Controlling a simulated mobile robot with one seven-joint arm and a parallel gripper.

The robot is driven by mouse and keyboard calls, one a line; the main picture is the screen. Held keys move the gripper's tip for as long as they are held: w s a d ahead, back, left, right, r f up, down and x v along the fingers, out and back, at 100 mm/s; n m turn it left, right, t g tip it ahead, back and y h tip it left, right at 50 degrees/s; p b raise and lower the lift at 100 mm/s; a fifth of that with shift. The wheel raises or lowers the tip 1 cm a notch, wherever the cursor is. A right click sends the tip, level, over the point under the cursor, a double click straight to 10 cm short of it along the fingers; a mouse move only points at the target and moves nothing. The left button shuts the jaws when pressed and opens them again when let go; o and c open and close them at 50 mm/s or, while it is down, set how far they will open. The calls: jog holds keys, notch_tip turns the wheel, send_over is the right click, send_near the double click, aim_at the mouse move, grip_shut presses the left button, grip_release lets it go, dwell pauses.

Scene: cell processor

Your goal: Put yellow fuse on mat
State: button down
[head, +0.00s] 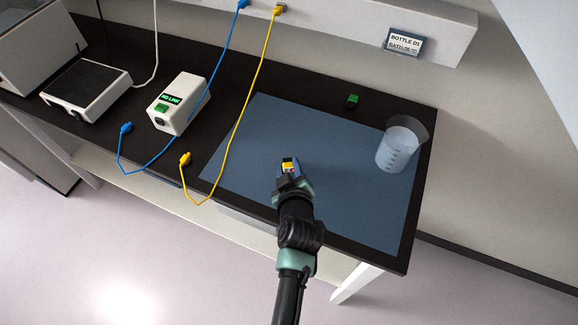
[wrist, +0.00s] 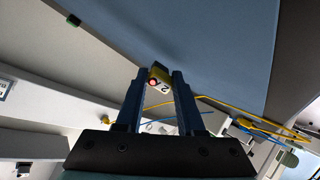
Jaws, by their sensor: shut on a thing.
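The yellow fuse (head: 288,166) is in my gripper (head: 290,173), which appears over the blue-grey mat (head: 330,205) in the head view. In the wrist view the fuse (wrist: 159,80) sits between the two fingertips of my gripper (wrist: 158,82), showing a yellow body, a pale face with a dark mark and a red spot. The mat (wrist: 210,40) also fills the top of the wrist view. I cannot tell whether the fuse touches the mat.
A beaker (head: 398,148) stands at the mat's right edge and a small green block (head: 352,101) lies behind the mat. Left are a white NO LINK box (head: 182,104), a blue cable (head: 150,166) and a yellow cable (head: 233,135) crossing the mat's left side.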

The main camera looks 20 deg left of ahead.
jog(key=shift+c, duration=2.2)
grip_release()
jog(key=shift+s+d, duration=0.1)
jog(key=shift+s, duration=0.05)
jog(key=b+v, duration=0.1)
jog(key=v, duration=1.1)
jog(key=shift+s+r+b, duration=0.25)
jog(key=shift+s+b, duration=0.05)
